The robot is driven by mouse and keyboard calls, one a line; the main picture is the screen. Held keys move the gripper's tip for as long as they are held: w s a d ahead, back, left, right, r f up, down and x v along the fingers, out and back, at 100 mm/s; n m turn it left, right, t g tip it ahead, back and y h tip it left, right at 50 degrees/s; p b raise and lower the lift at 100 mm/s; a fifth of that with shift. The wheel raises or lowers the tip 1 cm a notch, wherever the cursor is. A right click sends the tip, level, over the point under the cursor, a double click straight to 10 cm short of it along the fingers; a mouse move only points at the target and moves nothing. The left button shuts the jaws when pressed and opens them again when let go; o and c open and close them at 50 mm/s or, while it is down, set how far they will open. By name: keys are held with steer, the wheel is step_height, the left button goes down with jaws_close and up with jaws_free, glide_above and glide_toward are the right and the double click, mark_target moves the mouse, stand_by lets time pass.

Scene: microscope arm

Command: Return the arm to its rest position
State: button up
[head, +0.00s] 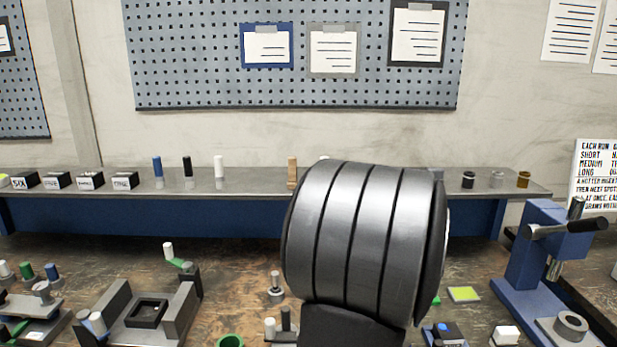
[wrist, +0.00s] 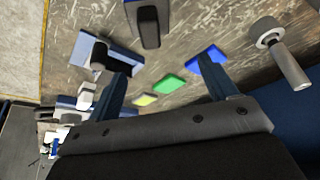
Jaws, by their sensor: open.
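My gripper (wrist: 164,66) shows in the wrist view with its two dark blue fingers spread wide apart and nothing held between them. Beyond the fingers lie a green pad (wrist: 169,85) and a yellow pad (wrist: 145,100) on the worn bench top. A blue pad (wrist: 198,66) is partly hidden behind the right finger. In the head view, a large grey ribbed part of my own arm (head: 365,245) fills the centre. My gripper is not visible there, and no rest position is marked in either view.
A blue stand with a dark handle (head: 525,265) is at the right. A grey fixture with a square recess (head: 180,310) is at the left front. A long shelf (head: 255,180) behind carries small blocks, pegs and jars. A yellow-green pad (head: 464,294) lies right of my arm.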

steer(key=w+a+f+n, duration=0.1)
steer(key=w+a, duration=0.2)
steer(key=a, duration=0.3)
steer(key=w+a+f+n, duration=0.1)
steer(key=w+a, duration=0.3)
steer(key=a, duration=0.3)
steer(key=w+a+n+y, duration=0.1)
steer(key=w+a, duration=0.2)
steer(key=a, duration=0.4)
steer(key=shift+w+a+f+t, duration=0.15)
steer(key=shift+w+f+t, duration=0.15)
steer(key=shift+f, duration=0.1)
